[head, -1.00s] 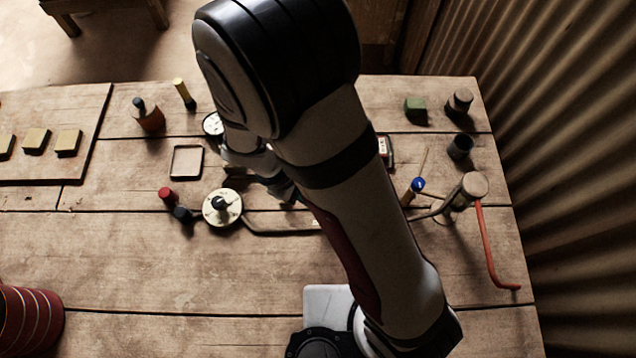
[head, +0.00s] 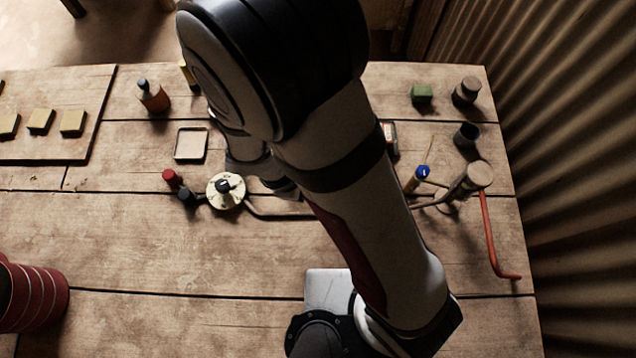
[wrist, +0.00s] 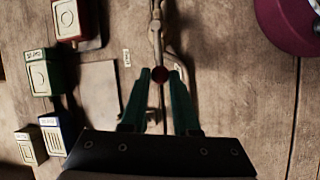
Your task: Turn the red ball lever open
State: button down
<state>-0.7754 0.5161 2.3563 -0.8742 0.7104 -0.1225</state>
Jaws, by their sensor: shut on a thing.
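In the wrist view the red ball (wrist: 160,75) of the lever sits between the tips of my gripper's green fingers (wrist: 160,78). The fingers are shut on it. A metal pipe fitting (wrist: 157,30) runs up the picture just beyond the ball. Much of the lever's arm is hard to make out. In the head view my own arm covers the gripper and the red ball.
A pale dial (head: 225,190) on a pipe, a red knob (head: 172,178) and a red bent handle (head: 490,235) stand on the wooden bench. A red tin (wrist: 70,18) and a green tin (wrist: 42,72) show in the wrist view. The left front bench is mostly clear.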

jog(key=c, duration=0.7)
grip_release()
jog(key=shift+o, duration=0.2)
jog(key=shift+r, duration=0.1)
jog(key=v, duration=1.5)
jog(key=shift+a+r, duration=0.15)
jog(key=shift+r, duration=0.1)
jog(key=shift+s, duration=0.1)
jog(key=s+d+r+m+y, duration=0.1)
jog(key=s+d+m+y, duration=0.2)
jog(key=d+m, duration=0.3)
jog(key=s+d+r+m+g+y, duration=0.1)
jog(key=d+m, duration=0.6)
jog(key=m, duration=0.8)
jog(key=s+r+y, duration=0.1)
jog(key=s+y, duration=0.1)
jog(key=s, duration=0.1)
jog(key=shift+s+r+y, duration=0.25)
jog(key=shift+s+y, duration=0.05)
jog(key=shift+s, duration=0.05)
